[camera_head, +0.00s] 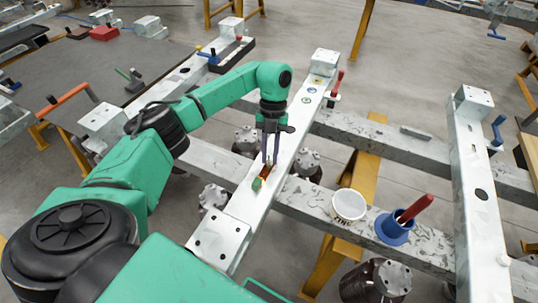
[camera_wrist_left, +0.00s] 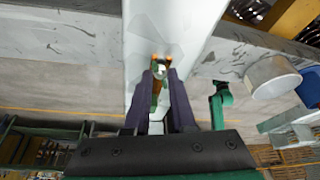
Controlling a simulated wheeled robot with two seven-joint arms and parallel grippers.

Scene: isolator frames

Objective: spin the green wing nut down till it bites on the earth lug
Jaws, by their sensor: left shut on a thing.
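My left gripper (camera_head: 270,162) points down over the pale steel beam (camera_head: 237,205), its two dark fingers close together. In the left wrist view, the fingertips (camera_wrist_left: 160,74) close around a small green piece, which I take for the green wing nut (camera_wrist_left: 162,66), with orange-copper colour beside it. The fingers hide much of it. In the head view, an orange-brown strip (camera_head: 266,171) lies on the beam just below the fingertips, with a small green block (camera_head: 257,184) at its near end. I cannot make out the earth lug clearly or whether the nut touches it. My right gripper is out of view.
A white tub (camera_head: 348,204) and a blue holder (camera_head: 394,228) with a red-handled tool (camera_head: 415,208) stand on the cross beam to the right. A red-handled clamp (camera_head: 336,84) sits at the beam's far end. Another pale beam (camera_head: 472,180) stands at the right.

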